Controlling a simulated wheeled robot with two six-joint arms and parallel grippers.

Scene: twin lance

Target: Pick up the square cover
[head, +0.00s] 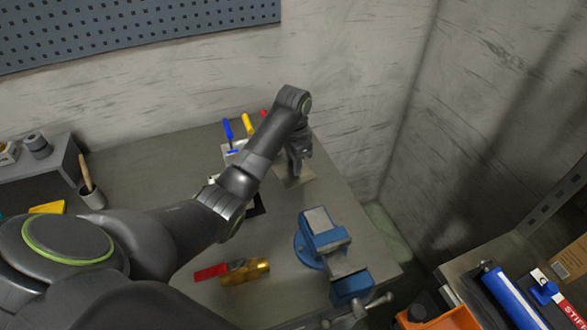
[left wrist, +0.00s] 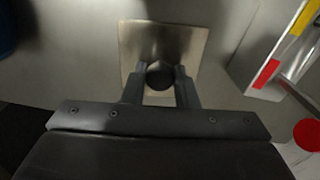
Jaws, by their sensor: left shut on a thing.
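The square cover (head: 290,183) is a flat beige plate at the back right of the workbench, partly hidden under my left gripper (head: 298,165). In the left wrist view the square cover (left wrist: 190,45) shows a round dark knob (left wrist: 160,74) at its middle. The two fingers of my left gripper (left wrist: 160,82) stand on either side of the knob and are shut on it. I cannot tell whether the plate touches the bench. My right gripper is not in view.
A blue vise (head: 318,232) stands at the bench's right edge. A rack of coloured-handled tools (head: 236,150) stands left of the cover. The wall is close behind.

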